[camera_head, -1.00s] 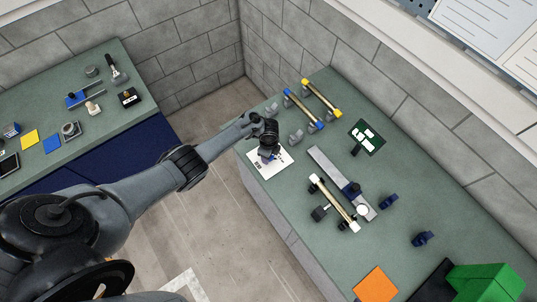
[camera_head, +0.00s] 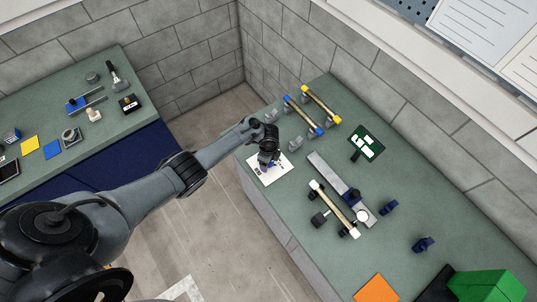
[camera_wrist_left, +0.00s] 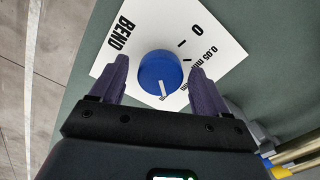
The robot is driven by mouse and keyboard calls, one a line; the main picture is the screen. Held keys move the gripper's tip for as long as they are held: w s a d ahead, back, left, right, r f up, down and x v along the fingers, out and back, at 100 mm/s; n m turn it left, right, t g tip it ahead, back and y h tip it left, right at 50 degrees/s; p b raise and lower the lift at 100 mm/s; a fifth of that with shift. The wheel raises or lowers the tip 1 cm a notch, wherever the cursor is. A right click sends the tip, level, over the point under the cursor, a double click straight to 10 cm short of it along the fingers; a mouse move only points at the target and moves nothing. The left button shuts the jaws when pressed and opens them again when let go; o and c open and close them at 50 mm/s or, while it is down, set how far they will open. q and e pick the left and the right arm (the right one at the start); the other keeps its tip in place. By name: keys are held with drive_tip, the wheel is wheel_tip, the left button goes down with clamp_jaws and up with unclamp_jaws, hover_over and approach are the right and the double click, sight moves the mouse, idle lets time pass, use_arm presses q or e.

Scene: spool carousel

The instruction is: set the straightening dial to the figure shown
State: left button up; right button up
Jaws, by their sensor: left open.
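The straightening dial is a round blue knob (camera_wrist_left: 160,70) with a white pointer line. It stands on a white card (camera_wrist_left: 110,62) marked "BEND", with a "0" at upper right and "0.05 mm" lettering at right. The pointer faces the bottom of the wrist view, slightly right. My left gripper (camera_wrist_left: 160,67) is open, one finger on each side of the knob; gaps show, so it does not look gripped. In the head view my left gripper (camera_head: 268,158) is over the card (camera_head: 257,176) and hides most of the dial. My right gripper is not in view.
A green board with white patches (camera_head: 366,143) stands behind; its markings are too small to read. A grey rail (camera_head: 330,178) and a pale roller on supports (camera_head: 335,208) lie to the right. Blue-ended (camera_head: 303,116) and yellow-ended (camera_head: 320,104) rods rest at the back.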

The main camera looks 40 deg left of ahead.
use_arm(q)
wheel_tip(320, 180, up, 10)
drive_tip(key=p, duration=0.3)
idle(0.5)
